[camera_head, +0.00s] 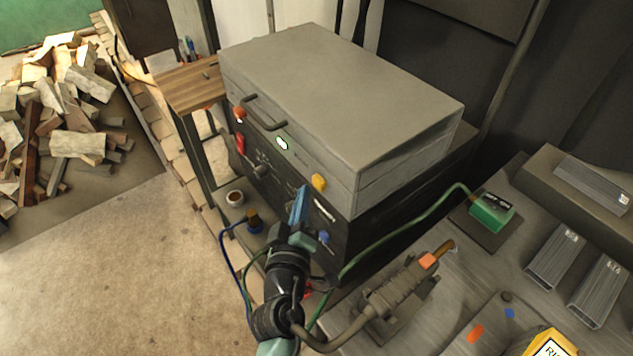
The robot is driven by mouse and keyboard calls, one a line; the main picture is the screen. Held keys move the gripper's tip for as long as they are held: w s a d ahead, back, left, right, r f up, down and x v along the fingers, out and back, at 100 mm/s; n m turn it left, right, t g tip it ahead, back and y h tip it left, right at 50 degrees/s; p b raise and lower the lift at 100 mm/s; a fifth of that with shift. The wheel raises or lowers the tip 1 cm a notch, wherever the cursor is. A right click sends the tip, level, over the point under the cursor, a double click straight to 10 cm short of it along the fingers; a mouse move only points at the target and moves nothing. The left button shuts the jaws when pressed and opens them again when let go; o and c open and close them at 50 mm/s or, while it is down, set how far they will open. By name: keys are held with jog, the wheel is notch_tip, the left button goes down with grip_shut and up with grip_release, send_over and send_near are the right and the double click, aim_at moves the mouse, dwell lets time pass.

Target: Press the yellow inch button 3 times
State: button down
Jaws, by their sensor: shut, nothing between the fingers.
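A grey box-shaped machine (335,85) stands on a dark base, with a dark control face toward the lower left. The yellow button (319,182) sits high on that face, near its right end. My gripper (303,190) has blue fingers that are shut with nothing between them. The fingertips point up and appear just left of and slightly below the yellow button in the picture. A small gap shows between them and the button, but I cannot tell the depth. The gripper and arm hide part of the control face below.
An orange-red knob (239,113), a red switch (240,144), a lit white-green indicator (282,143) and a bar handle (264,112) share the face. A blue knob (323,237) is lower right. A grey bench (460,275) with a green cable (405,226) lies at right.

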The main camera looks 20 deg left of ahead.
jog(key=shift+d, duration=0.1)
dwell(0.4)
jog(key=shift+w+d, duration=0.2)
jog(key=shift+w, duration=0.15)
jog(key=shift+w+d+p, duration=0.35)
jog(key=shift+w+p, duration=0.05)
dwell(0.8)
jog(key=shift+s+a+b, duration=0.55)
jog(key=shift+s+a, duration=0.05)
jog(key=shift+s, duration=0.15)
